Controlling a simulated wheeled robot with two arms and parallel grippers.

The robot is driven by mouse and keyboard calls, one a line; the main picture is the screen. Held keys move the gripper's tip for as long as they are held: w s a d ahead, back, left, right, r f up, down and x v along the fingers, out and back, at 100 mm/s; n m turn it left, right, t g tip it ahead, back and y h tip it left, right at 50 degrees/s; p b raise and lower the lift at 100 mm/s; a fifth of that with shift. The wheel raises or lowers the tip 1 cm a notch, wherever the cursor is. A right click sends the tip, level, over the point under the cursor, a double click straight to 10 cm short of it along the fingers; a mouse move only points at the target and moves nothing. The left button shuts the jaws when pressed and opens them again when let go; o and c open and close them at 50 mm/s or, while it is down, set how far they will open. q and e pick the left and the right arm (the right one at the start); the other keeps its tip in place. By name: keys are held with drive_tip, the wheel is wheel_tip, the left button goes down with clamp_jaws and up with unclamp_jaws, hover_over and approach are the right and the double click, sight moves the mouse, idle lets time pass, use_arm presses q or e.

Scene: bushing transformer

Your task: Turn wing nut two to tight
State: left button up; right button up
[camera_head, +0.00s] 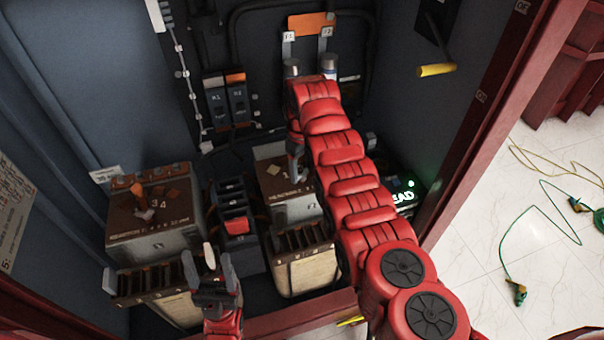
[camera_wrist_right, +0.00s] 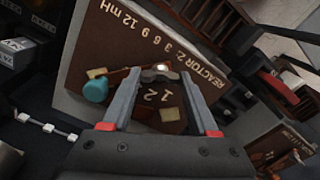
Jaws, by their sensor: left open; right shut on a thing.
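A brown-topped reactor box (camera_head: 270,187) stands in the middle of the cabinet in the head view. Its top also shows in the right wrist view (camera_wrist_right: 150,42), lettered "REACTOR" with "1 2" by the terminals. My right gripper (camera_head: 295,170) reaches down onto this box. In the right wrist view, my right gripper (camera_wrist_right: 162,73) is shut on a small metal wing nut (camera_wrist_right: 154,76) beside the "1 2" marking. A teal knob (camera_wrist_right: 95,90) sits just left of the fingers. My left gripper (camera_head: 208,262) is open and empty, above the slotted blocks at the lower left.
A second reactor box (camera_head: 155,232) marked "3 4" stands to the left. A slotted block (camera_head: 303,262) stands in front of the middle box. A yellow-handled lever (camera_head: 436,70) sticks out from the right wall. Cables lie on the white floor (camera_head: 545,285) outside.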

drive_tip(key=m+b, duration=0.1)
drive_tip(key=m, duration=0.2)
drive_tip(key=shift+f+b, duration=0.1)
drive_tip(key=shift+b, duration=0.3)
drive_tip(key=shift+m+b, duration=0.5)
drive_tip(key=shift+m, duration=0.7)
drive_tip(key=o, duration=1.4)
